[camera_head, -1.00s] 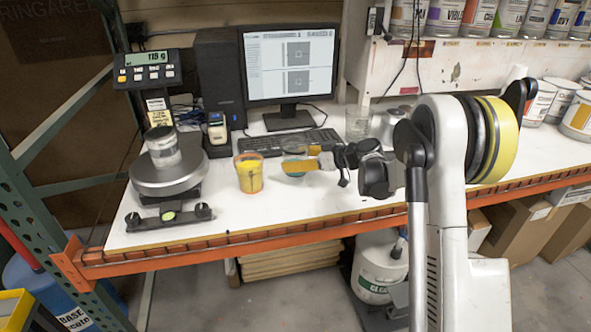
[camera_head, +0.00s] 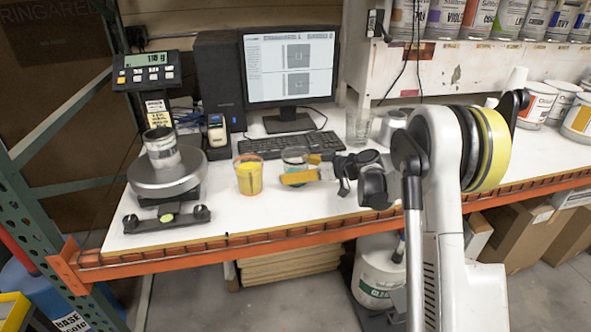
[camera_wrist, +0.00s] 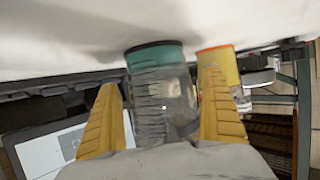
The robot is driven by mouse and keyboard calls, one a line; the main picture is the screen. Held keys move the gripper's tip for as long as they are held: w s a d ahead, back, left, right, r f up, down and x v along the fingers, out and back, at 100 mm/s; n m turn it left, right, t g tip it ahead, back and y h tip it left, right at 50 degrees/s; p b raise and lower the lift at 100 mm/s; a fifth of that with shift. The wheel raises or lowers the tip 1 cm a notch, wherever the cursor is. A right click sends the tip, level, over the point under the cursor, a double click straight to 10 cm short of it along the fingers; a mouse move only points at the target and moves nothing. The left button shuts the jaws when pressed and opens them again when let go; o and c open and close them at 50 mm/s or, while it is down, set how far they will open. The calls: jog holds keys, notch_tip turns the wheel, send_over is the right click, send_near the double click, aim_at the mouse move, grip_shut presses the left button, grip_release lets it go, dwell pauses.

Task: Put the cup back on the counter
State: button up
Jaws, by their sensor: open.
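A clear cup with teal at its bottom (camera_head: 294,155) stands on the white counter (camera_head: 225,215), in front of the keyboard. My gripper (camera_head: 305,169) reaches in from the right, with its yellow-orange fingers on either side of the cup. The near finger covers part of the cup's lower side. In the wrist view my gripper (camera_wrist: 161,80) is open, with the teal-ended cup (camera_wrist: 158,85) between and beyond its fingers. Any contact is hard to tell. A yellow cup (camera_head: 249,176) stands just left, and it also shows behind the right finger in the wrist view (camera_wrist: 238,78).
A scale (camera_head: 166,180) with a can on it stands at the left. The keyboard (camera_head: 290,144) and monitor (camera_head: 290,65) are behind. A clear glass (camera_head: 358,126) and a metallic container stand behind my wrist.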

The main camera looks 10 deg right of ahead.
jog(key=p+v, duration=0.3)
jog(key=v, duration=0.8)
jog(key=shift+s+d+r, duration=0.2)
jog(key=shift+r, duration=0.05)
jog(key=shift+s+r, duration=0.25)
jog(key=s+a+r+m+g+h, duration=0.1)
jog(key=s+a+r+m+h, duration=0.1)
jog(key=s+a+r, duration=0.3)
jog(key=s+a+r+m+g+h, duration=0.1)
jog(key=s+a+r+m+h, duration=0.15)
jog(key=s, duration=0.45)
jog(key=s+f+m+h, duration=0.2)
jog(key=s+m+h, duration=0.2)
jog(key=s, duration=1.8)
jog(key=shift+h, duration=0.55)
jog(key=shift+m, duration=0.25)
